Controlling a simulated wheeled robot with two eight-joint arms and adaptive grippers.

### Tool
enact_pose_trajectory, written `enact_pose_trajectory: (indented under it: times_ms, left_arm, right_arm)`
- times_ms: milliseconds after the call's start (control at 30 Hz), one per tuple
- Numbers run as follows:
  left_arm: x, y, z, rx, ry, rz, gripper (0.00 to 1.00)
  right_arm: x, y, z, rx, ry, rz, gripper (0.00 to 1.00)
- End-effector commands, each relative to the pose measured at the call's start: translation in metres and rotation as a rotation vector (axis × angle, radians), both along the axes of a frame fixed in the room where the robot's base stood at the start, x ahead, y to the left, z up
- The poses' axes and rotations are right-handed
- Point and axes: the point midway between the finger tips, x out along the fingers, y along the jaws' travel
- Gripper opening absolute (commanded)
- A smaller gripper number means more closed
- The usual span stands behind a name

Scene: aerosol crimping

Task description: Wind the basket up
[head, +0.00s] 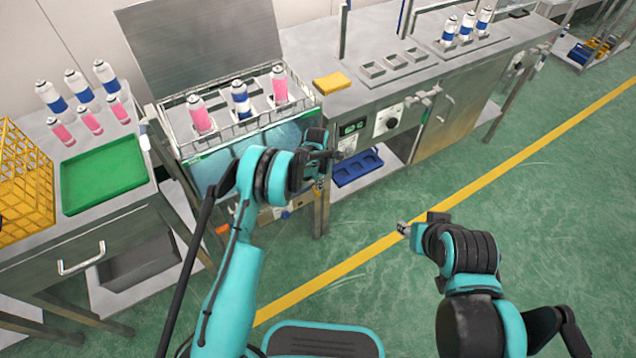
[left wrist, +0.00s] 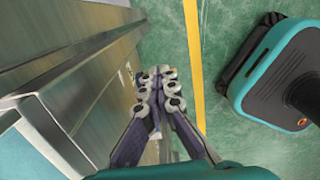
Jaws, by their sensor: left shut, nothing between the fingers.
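The wire basket (head: 262,122) is raised at the top of the steel bath, with its rim above the blue water window (head: 222,158). It holds two pink cans (head: 201,115) and a blue-banded can (head: 241,99). My left gripper (head: 326,156) is in front of the bath's right front corner, below the basket rim. In the left wrist view its fingers (left wrist: 158,90) are shut with nothing between them, beside steel panels. I cannot make out a winding handle; the arm hides part of the bath front. My right gripper (head: 404,229) hangs over the floor, its fingers too small to read.
A green tray (head: 104,175) and a yellow crate (head: 22,185) stand on the left table with several cans. A yellow block (head: 332,82) lies on the bench right of the bath. A blue tray (head: 357,167) sits on the shelf below.

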Motion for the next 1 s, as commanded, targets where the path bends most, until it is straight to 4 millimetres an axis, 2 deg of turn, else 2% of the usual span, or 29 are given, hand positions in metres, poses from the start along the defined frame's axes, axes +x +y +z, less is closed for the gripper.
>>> enact_pose_trajectory:
  times_ms: [667, 833, 1000]
  left_arm:
    - [0.0, 0.0, -0.002, -0.001, -0.001, 0.0, 0.0]
    - [-0.001, 0.001, 0.02, -0.001, -0.001, 0.0, 0.0]
    - [-0.002, 0.002, 0.058, -0.001, -0.001, 0.0, 0.0]
  right_arm:
    - [0.0, 0.0, 0.0, 0.0, 0.0, 0.0, 0.4]
    - [0.0, 0.0, 0.0, 0.0, 0.0, 0.0, 0.4]
    - [0.0, 0.0, 0.0, 0.0, 0.0, 0.0, 0.4]
